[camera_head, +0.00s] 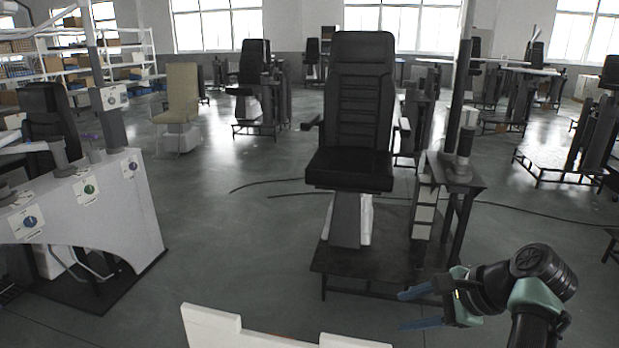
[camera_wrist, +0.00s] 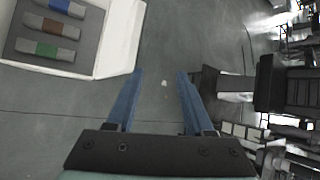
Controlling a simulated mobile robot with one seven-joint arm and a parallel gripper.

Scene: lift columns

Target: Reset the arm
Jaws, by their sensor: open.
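My gripper (camera_head: 420,308) is at the lower right of the head view, at the end of my dark and green arm. Its two blue fingers point left and stand apart. In the wrist view my gripper (camera_wrist: 156,80) is also open, with only bare floor between the fingers. Nothing is held. The fingers are in front of the low platform of the black chair, and I cannot tell how far from it.
A black chair (camera_head: 360,110) stands on a dark platform ahead. A white box (camera_wrist: 120,40) with blue, brown and green blocks lies left of the fingers; its edge (camera_head: 210,322) shows below. A white console (camera_head: 125,215) stands left. Cables (camera_head: 270,183) cross the floor.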

